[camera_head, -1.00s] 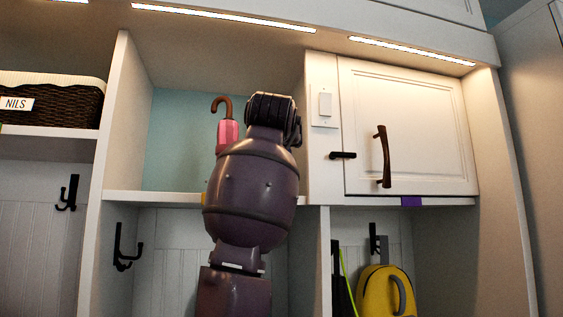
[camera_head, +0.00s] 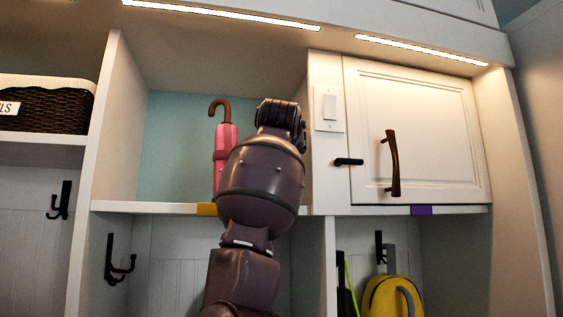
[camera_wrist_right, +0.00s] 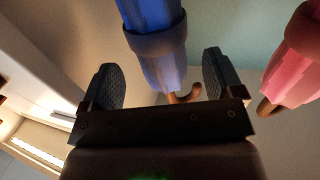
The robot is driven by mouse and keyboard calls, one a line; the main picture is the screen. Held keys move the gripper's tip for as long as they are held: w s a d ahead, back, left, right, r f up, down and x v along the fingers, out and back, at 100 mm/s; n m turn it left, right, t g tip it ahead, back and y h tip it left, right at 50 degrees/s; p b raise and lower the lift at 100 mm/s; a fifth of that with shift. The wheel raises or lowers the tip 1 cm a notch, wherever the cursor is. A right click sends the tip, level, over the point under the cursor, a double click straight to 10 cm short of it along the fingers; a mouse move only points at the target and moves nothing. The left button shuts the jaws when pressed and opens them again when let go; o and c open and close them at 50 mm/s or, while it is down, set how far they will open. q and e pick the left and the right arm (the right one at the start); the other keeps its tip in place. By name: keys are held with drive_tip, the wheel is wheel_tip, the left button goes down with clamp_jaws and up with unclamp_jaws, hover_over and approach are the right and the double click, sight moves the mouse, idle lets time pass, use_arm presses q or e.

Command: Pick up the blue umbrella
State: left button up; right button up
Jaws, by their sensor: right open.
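In the right wrist view, the blue umbrella (camera_wrist_right: 160,50) lies between the two fingers of my right gripper (camera_wrist_right: 160,62), which is open. A gap shows on each side of the umbrella, and its curved brown handle (camera_wrist_right: 187,95) shows just past the gripper's dark body. In the head view my right arm stands in front of the cubby, and the blue umbrella and the fingers are hidden behind it. My left gripper is not in view.
A pink umbrella (camera_head: 226,142) with a brown hooked handle stands upright in the cubby, close left of my arm; it also shows in the right wrist view (camera_wrist_right: 296,62). The cubby's walls, shelf (camera_head: 150,207) and a closed cabinet door (camera_head: 435,130) bound the space.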

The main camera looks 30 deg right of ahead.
drive_tip(key=p+x, duration=0.1)
drive_tip(key=x, duration=0.3)
drive_tip(key=shift+w+f, duration=0.1)
drive_tip(key=c, duration=1.1)
drive_tip(key=shift+c, duration=0.2)
